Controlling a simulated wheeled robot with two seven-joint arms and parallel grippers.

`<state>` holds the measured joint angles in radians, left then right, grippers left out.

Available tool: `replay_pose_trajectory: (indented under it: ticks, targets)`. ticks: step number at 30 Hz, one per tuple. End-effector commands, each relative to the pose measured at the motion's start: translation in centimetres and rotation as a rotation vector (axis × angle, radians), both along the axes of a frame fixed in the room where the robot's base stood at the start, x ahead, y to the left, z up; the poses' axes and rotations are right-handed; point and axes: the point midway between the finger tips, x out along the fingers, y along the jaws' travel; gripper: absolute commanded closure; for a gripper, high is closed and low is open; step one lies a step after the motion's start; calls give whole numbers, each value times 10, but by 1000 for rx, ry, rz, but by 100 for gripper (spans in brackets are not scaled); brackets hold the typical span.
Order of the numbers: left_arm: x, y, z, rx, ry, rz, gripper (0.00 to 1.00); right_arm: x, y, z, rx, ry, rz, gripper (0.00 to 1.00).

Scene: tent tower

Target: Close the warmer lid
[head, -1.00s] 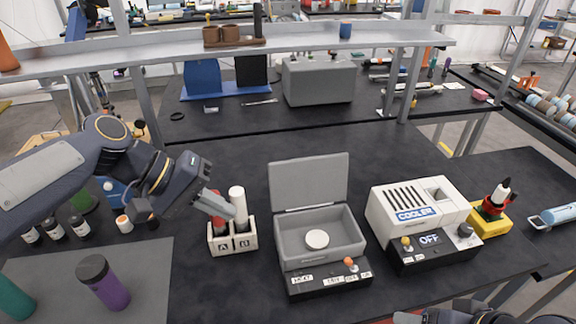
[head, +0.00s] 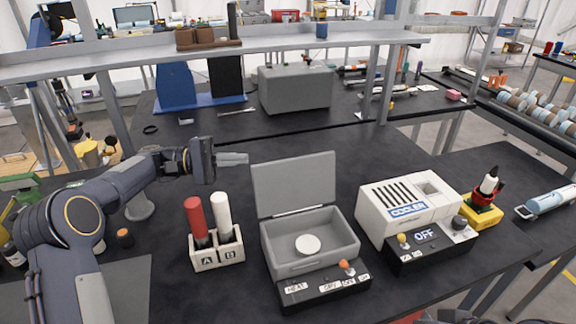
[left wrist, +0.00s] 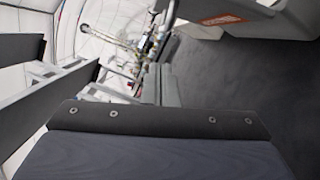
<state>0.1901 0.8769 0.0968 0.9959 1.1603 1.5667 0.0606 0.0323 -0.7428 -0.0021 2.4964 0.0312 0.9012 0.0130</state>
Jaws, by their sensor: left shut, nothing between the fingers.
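The warmer (head: 285,268) is a grey open box in the middle of the table in the head view, with a white round puck (head: 307,244) inside. Its grey lid (head: 295,183) stands up at the back edge, leaning slightly backward. My left gripper (head: 246,159) is shut and empty, in the air beside the lid's upper left corner; whether it touches the lid is unclear. The left wrist view shows a dark flat part of my gripper at the bottom and a grey panel with an orange label (left wrist: 222,19). My right gripper cannot be made out.
A white A/B holder (head: 218,256) with a red and a white tube stands left of the warmer, below my left gripper. The cooler (head: 385,215) reading OFF stands to its right. A metal shelf (head: 130,68) crosses behind. A black control panel (head: 325,292) fronts the warmer.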

Motion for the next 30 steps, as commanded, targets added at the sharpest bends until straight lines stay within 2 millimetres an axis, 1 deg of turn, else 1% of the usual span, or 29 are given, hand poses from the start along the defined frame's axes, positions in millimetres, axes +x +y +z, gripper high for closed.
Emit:
replay_pose_trajectory:
  ticks: [1, 3, 5, 8, 11, 14, 18, 23, 27, 30]
  targets:
    - [11, 5, -16, -27, 9, 24, 100, 0, 0, -6, 0, 0, 0, 35]
    - [21, 10, -25, -53, 13, 48, 100, 0, 0, -7, 0, 0, 0, 35]
    - [26, 11, -28, -68, 13, 59, 100, 0, 0, -8, 0, 0, 0, 35]
    - [28, 6, -28, -75, 13, 64, 100, 0, 0, -6, 0, 0, 0, 35]
    - [28, -7, -26, -75, 13, 60, 100, 0, 0, -3, 0, 0, 0, 35]
    - [29, -27, -23, -73, 14, 58, 100, 0, 0, 0, 0, 0, 0, 35]
    - [31, -58, -20, -71, 13, 59, 100, 0, 0, 5, 0, 0, 0, 35]
    - [33, -91, -17, -72, 15, 59, 100, 0, 0, 11, 0, 0, 0, 35]
    - [15, -93, -8, -72, 13, 63, 100, 0, 0, 14, 0, 0, 0, 35]
    - [6, -95, -5, -71, 14, 63, 100, 0, 0, 15, 0, 0, 0, 35]
